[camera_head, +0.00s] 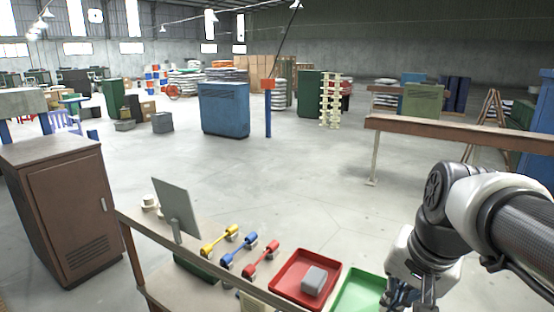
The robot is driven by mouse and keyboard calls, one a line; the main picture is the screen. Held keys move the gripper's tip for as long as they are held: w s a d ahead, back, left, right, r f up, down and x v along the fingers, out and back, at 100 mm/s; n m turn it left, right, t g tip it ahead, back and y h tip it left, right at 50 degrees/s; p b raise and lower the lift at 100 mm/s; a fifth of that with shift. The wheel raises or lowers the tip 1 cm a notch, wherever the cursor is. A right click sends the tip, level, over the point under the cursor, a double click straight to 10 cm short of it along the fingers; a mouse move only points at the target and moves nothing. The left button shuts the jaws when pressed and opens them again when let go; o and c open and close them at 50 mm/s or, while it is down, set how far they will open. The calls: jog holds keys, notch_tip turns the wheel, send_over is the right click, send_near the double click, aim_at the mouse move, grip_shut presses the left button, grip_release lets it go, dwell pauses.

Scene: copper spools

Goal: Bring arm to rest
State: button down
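My arm reaches in from the right edge of the head view, bent downward at its white and dark grey joints. My gripper (409,299) points down at the bottom edge, beside the green tray. Its fingertips are cut off by the frame, so I cannot tell whether it is open or shut, or whether it holds anything.
The table (137,222) ahead carries yellow (219,240), blue (239,250) and red (261,259) spools, a grey panel (176,206), a red tray (290,284) with a grey block (314,281), and a green tray (357,291). A brown cabinet (62,200) stands left.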

jog(key=s+a+f+n+t, duration=0.1)
jog(key=s+a+n, duration=0.2)
jog(key=s, duration=0.3)
jog(key=s+a+f+n+t, duration=0.1)
jog(key=s+a+f+n, duration=0.1)
jog(key=s+a+n, duration=0.3)
jog(key=s+d+f+b, duration=0.2)
jog(key=s+f+b, duration=0.1)
jog(key=f, duration=0.3)
jog(key=shift+s+d+f+m+g+b, duration=0.2)
jog(key=shift+s+f+m+g+b, duration=0.15)
jog(key=shift+b, duration=0.25)
jog(key=shift+w, duration=0.1)
